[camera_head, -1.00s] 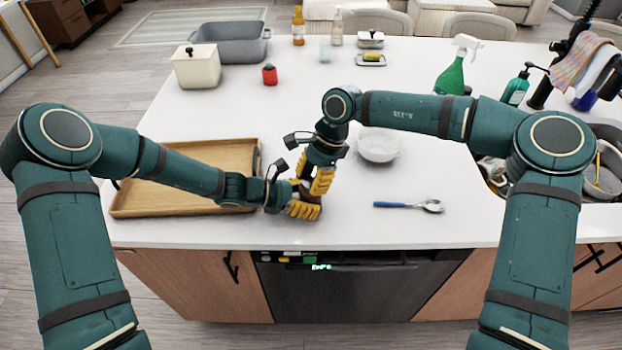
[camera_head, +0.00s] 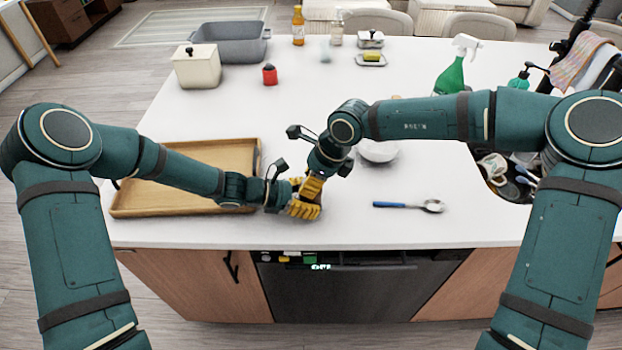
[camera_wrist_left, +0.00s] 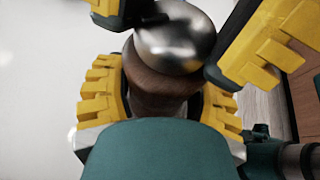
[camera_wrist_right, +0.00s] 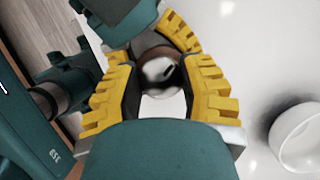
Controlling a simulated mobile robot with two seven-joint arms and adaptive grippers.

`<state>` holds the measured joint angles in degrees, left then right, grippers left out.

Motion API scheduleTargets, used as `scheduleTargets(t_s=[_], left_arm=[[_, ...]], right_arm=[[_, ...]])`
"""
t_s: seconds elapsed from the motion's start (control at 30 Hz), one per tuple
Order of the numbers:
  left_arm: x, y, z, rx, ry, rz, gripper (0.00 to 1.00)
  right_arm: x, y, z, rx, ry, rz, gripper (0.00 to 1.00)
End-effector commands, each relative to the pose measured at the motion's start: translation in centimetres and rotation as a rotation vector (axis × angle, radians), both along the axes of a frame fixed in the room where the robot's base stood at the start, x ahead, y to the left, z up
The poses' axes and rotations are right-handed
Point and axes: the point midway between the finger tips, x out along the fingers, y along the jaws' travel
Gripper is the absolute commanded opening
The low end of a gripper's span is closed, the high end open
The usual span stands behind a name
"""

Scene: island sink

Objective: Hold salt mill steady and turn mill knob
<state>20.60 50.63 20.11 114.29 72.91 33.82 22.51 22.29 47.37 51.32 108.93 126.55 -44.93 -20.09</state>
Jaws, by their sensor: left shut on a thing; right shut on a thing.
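The salt mill has a brown wooden body (camera_wrist_left: 155,92) and a shiny metal knob (camera_wrist_left: 178,40) on top. It stands near the front edge of the island, mostly hidden by my grippers in the head view. My left gripper (camera_head: 304,207) is shut around the wooden body low down, coming in from the left. My right gripper (camera_head: 312,187) is above it, shut on the knob at the top. In the right wrist view the knob (camera_wrist_right: 160,72) shows between my right fingers, with the wooden body around and behind it.
A wooden tray (camera_head: 130,205) lies left, under my left forearm. A white bowl (camera_head: 380,153) is just right of my right wrist, and a blue-handled spoon (camera_head: 392,205) lies further right. A red shaker (camera_head: 269,75) and a cream canister (camera_head: 196,70) stand further back.

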Motion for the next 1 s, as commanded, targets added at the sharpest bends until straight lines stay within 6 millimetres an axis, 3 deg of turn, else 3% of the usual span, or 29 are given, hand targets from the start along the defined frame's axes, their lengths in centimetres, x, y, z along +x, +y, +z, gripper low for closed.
scheduleTargets(t_s=[0.5,1.0], left_arm=[[-0.07,-0.2,0.17,-0.005,-0.002,-0.005,0.16],[-0.08,-0.21,0.2,-0.005,-0.002,-0.005,0.16]], right_arm=[[-0.08,0.01,-0.11,-0.003,0.0,-0.382,0.05],[-0.08,-0.02,-0.14,-0.001,0.003,-0.484,0.05]])
